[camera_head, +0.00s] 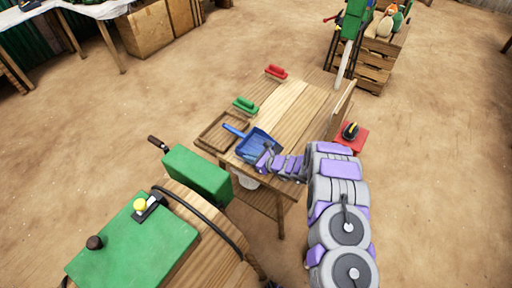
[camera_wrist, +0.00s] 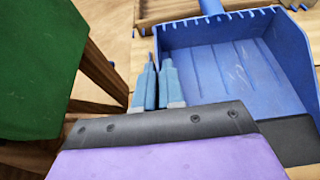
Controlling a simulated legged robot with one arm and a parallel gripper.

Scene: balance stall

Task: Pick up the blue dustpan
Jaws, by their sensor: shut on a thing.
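The blue dustpan (camera_head: 254,141) lies on the wooden table, its handle pointing to the upper left in the head view. In the wrist view its pan (camera_wrist: 225,75) fills the right side, with ridges on its floor and a raised side wall. My gripper (camera_head: 264,160) is at the pan's near edge. In the wrist view, the two narrow grey-blue fingers of my gripper (camera_wrist: 158,82) are close together at the pan's left wall, shut on it. The exact contact is partly hidden. I cannot tell any gap between pan and table.
A wooden tray (camera_head: 208,133) sits beside the dustpan's handle. A green brush (camera_head: 245,105) and a red brush (camera_head: 276,72) lie farther back. A green box (camera_head: 197,174) stands close on the left. A red block (camera_head: 350,138) is at the right. The table's middle is clear.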

